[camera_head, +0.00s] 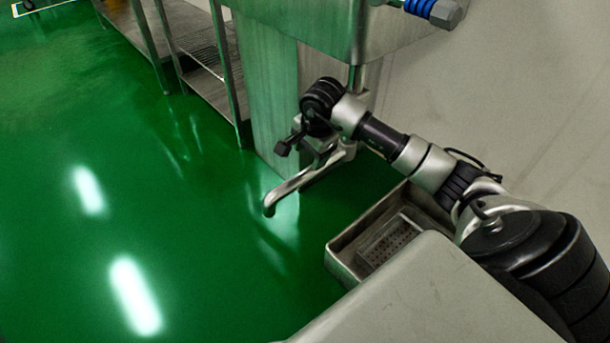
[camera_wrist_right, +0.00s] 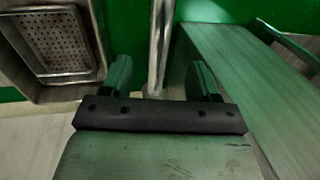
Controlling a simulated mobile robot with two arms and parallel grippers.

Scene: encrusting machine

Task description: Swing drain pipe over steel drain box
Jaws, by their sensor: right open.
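The drain pipe (camera_head: 298,183) is a bent metal pipe below the steel machine body. Its open end hangs over the green floor, left of and apart from the steel drain box (camera_head: 338,262). The drain box is a rectangular tray with a perforated insert, and it also shows at the upper left of the right wrist view (camera_wrist_right: 100,25). My right gripper (camera_head: 300,140) is at the pipe's upper part. In the wrist view its two fingers (camera_wrist_right: 161,78) are open, with a shiny pipe section (camera_wrist_right: 160,40) between them and gaps on both sides. My left gripper is out of view.
The steel machine body (camera_head: 300,22) overhangs the pipe, with a steel panel (camera_head: 270,90) behind it. A wire-shelf rack (camera_head: 210,60) stands at the upper left. A pale surface (camera_head: 430,290) fills the lower right foreground. The green floor at left is clear.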

